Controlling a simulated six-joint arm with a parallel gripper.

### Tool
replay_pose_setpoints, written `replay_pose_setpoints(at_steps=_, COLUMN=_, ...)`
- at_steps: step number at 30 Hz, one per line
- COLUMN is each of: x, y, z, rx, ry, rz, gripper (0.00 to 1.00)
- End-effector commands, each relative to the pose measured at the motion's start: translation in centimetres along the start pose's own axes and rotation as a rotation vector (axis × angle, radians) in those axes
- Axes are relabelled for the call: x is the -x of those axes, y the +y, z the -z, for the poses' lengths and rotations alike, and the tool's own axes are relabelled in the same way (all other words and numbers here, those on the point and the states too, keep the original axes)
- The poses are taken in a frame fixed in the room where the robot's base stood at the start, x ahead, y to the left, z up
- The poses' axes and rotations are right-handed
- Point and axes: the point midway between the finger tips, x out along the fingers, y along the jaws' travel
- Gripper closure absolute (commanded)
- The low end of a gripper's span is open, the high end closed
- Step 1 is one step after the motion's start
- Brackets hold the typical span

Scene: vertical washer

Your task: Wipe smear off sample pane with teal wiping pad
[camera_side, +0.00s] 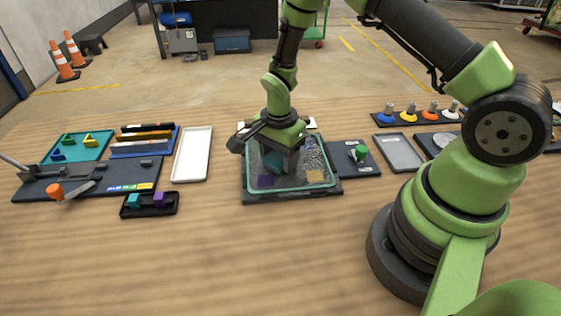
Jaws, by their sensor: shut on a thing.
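The sample pane (294,180) lies in a dark frame with a pale teal rim, at the middle of the table. A grey speckled smear (312,155) shows on its right part. My gripper (283,166) points down over the pane's middle and is shut. A bit of teal shows at its fingertips, which looks like the teal wiping pad (272,160). The fingers hide most of it, and I cannot tell whether it touches the pane. A purple patch (266,181) and a yellow patch (315,176) show at the pane's near corners.
A white tray (193,154) is left of the pane. A dark plate with a green knob (358,152) is close on its right. The front table is clear.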

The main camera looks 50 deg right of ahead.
Motion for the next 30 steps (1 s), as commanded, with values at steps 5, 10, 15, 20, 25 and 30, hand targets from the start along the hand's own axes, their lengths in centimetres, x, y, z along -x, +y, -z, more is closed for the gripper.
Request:
replay_pose_setpoints(at_steps=5, x=-0.1, y=-1.2, z=1.3, rx=-0.002, ry=0.0, rz=0.002, gripper=0.7)
replay_pose_setpoints(at_steps=10, x=0.0, y=-2.3, z=2.3, rx=-0.002, ry=0.0, rz=0.001, gripper=0.7)
replay_pose_setpoints(at_steps=15, x=0.0, y=-3.4, z=3.4, rx=-0.002, ry=0.0, rz=0.001, gripper=0.7)
replay_pose_setpoints(at_steps=20, x=0.0, y=-4.4, z=4.4, rx=-0.001, ry=0.0, rz=0.001, gripper=0.7)
replay_pose_setpoints(at_steps=25, x=0.0, y=-4.1, z=4.7, rx=0.002, ry=0.0, rz=-0.002, gripper=0.7)
replay_pose_setpoints(at_steps=30, x=0.0, y=-3.0, z=3.5, rx=0.002, ry=-0.001, rz=-0.003, gripper=0.7)
